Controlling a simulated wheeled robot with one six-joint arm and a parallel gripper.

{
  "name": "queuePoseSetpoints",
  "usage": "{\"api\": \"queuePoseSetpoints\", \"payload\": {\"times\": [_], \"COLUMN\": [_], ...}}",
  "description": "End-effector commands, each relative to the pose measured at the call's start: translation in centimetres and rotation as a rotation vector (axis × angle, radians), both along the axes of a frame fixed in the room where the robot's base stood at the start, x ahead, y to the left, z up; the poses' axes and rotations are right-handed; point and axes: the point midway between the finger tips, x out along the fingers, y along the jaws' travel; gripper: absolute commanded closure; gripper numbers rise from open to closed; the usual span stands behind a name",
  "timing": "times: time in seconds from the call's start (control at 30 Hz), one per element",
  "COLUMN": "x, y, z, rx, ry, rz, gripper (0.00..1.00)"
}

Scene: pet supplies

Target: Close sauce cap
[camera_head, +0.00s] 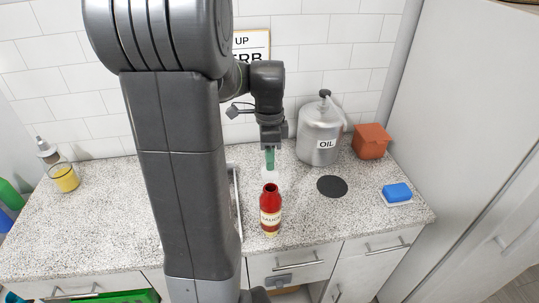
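The red sauce bottle (270,211) stands upright on the speckled counter, right of my arm column. It has a pale label, and its top looks open and dark. My gripper (270,152) points down above and behind the bottle, apart from it. A narrow green piece (270,160) shows at the gripper's lower end; I cannot tell whether it is a held cap or part of the fingers. A pale, whitish shape (269,178) shows between it and the bottle's mouth, too unclear to name. The finger gap is too small to see.
A metal oil can (320,134) stands right of my gripper, with a terracotta box (371,141) beyond. A black disc (332,186) and a blue sponge (397,193) lie on the counter (330,215). A yellow-filled glass (65,178) is far left.

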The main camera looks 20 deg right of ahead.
Motion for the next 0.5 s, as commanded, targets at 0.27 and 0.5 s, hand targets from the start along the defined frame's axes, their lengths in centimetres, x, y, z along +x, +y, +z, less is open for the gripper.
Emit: {"api": "queuePoseSetpoints", "payload": {"times": [0.27,0.5], "x": [0.01,-0.04], "y": [0.00,0.01], "z": [0.03,0.00], "rx": [0.000,-0.002], "ry": [0.000,-0.007], "rz": [0.000,0.000], "gripper": [1.00,1.00]}}
